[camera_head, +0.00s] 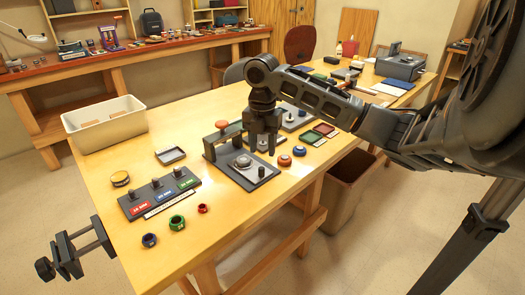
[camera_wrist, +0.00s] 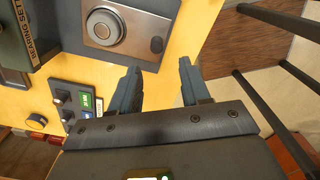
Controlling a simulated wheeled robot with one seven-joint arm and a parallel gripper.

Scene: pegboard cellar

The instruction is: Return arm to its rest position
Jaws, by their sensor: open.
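My gripper (camera_head: 261,149) hangs over the table, pointing down, at the end of my bent arm. In the head view it is above and beside a dark press-like fixture (camera_head: 264,174) with a grey plate and round part. In the wrist view the two fingers of my gripper (camera_wrist: 159,68) stand apart with nothing between them. A grey plate with a round knob-like part (camera_wrist: 104,27) lies ahead of the fingers, and a block lettered "BEARING SET" (camera_wrist: 22,28) is at the upper left.
The yellow table (camera_head: 110,165) holds a labelled dark rack (camera_head: 158,195), several coloured rings (camera_head: 177,222), small trays (camera_head: 170,155) and a white bin (camera_head: 103,122). A vise-like clamp (camera_head: 72,256) is at the front left edge. A brown bin (camera_head: 352,182) stands on the floor below.

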